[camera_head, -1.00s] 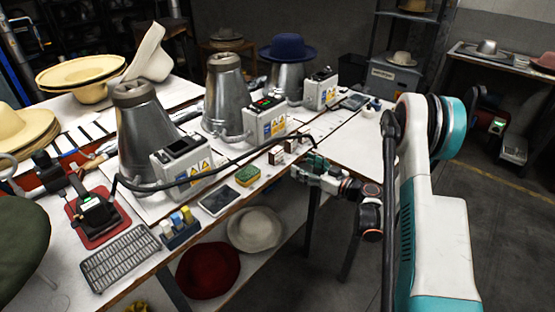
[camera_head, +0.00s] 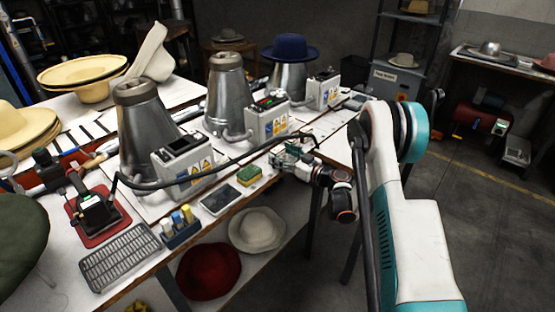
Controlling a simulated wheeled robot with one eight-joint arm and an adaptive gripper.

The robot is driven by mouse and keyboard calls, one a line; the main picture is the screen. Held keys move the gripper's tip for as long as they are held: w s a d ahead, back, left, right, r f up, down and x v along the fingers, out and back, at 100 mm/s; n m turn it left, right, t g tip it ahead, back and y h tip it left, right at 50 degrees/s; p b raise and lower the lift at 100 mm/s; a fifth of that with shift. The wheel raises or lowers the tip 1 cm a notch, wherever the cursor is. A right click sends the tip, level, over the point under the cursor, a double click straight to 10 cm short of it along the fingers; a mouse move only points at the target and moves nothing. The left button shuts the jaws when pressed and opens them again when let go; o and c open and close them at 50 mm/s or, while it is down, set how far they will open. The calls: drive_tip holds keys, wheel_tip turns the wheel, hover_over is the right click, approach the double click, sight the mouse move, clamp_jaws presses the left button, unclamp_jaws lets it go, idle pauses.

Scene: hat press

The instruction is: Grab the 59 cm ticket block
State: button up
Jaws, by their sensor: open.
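My gripper (camera_head: 284,160) is open at the front edge of the workbench (camera_head: 225,185), to the right of the yellow-green sponge. It reaches in from the right, in front of the nearer control boxes. The small ticket blocks stand where the gripper now is and are mostly hidden by it. I cannot read any size on them, so I cannot tell which one is the 59 cm block. I also cannot tell whether the fingers are around a block or touching one.
The yellow-green sponge (camera_head: 249,175), a flat grey device (camera_head: 221,200) and a holder with small bottles (camera_head: 180,226) line the front edge. Metal hat cones (camera_head: 228,100) and control boxes (camera_head: 267,122) stand behind. A black cable (camera_head: 215,170) runs close behind the gripper.

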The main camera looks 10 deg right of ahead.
drive_tip(key=shift+x, duration=1.05)
drive_tip(key=c, duration=1.2)
